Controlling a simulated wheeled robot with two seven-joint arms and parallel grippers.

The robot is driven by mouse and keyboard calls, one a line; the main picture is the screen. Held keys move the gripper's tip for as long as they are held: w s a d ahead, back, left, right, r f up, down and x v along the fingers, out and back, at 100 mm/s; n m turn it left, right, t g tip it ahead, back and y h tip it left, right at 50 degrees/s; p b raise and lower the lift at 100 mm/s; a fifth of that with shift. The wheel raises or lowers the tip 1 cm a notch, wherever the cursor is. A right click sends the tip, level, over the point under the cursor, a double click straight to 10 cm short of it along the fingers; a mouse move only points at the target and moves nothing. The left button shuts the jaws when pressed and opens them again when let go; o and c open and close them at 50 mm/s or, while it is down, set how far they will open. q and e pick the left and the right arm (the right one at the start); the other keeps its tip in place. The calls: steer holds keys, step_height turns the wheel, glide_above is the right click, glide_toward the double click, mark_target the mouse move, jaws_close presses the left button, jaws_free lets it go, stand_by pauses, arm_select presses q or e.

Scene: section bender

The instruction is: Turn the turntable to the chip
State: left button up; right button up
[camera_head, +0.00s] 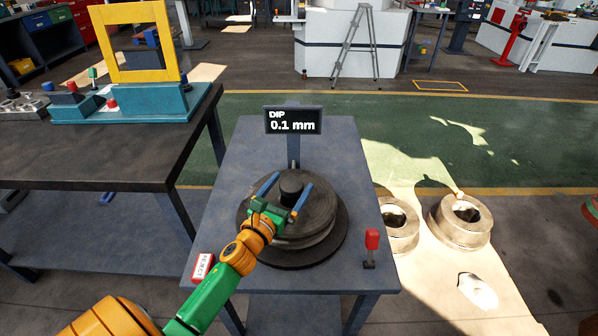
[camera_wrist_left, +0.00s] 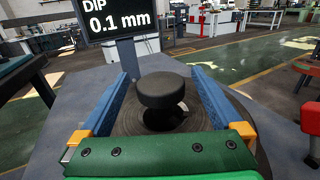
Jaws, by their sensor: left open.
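The round dark turntable (camera_head: 318,232) sits on a grey table. A dark knob (camera_head: 291,183) stands at its centre and also shows in the left wrist view (camera_wrist_left: 162,90). My left gripper (camera_head: 283,197) is open above the turntable. Its two blue fingers lie on either side of the knob, with gaps visible in the left wrist view. A display behind the turntable (camera_head: 293,121) reads "DIP 0.1 mm". I cannot make out a chip on the turntable. My right gripper is not in view.
A red-and-white "REJECT" block (camera_head: 203,267) lies at the table's left front. A red-topped post (camera_head: 371,247) stands at the right front. A dark bench (camera_head: 95,150) with a yellow frame (camera_head: 133,75) is on the left. Metal rings (camera_head: 462,221) lie on the floor at right.

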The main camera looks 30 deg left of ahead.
mark_target(297, 178)
arm_select(q)
steer(key=w, duration=0.4)
steer(key=shift+w+a+f, duration=0.2)
steer(key=shift+w+a, duration=0.05)
steer(key=shift+a, duration=0.05)
steer(key=shift+s+r, duration=0.15)
steer(key=shift+s, duration=0.05)
steer(key=shift+c, duration=0.2)
jaws_close()
